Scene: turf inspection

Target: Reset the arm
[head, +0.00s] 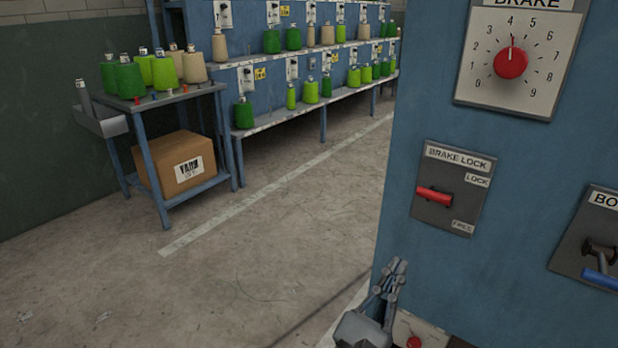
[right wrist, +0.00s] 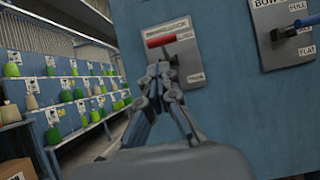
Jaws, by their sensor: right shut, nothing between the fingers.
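My right gripper (head: 398,268) is at the bottom of the head view, in front of the lower left edge of the blue machine panel (head: 400,180). It is shut and empty, with its fingers pointing up. It also shows in the right wrist view (right wrist: 163,72), below the red brake lock lever (right wrist: 161,41) and apart from it as far as I can tell. In the head view the brake lock lever (head: 434,196) lies roughly level, between the LOCK and FREE labels. My left gripper is not in view.
The panel also carries a red brake dial (head: 511,63) pointing near 4 and a blue-handled lever (head: 601,279) at the right edge. A blue table (head: 205,90) with cones and a cardboard box (head: 176,170) stand left. Racks of green cones line the back. The floor between is clear.

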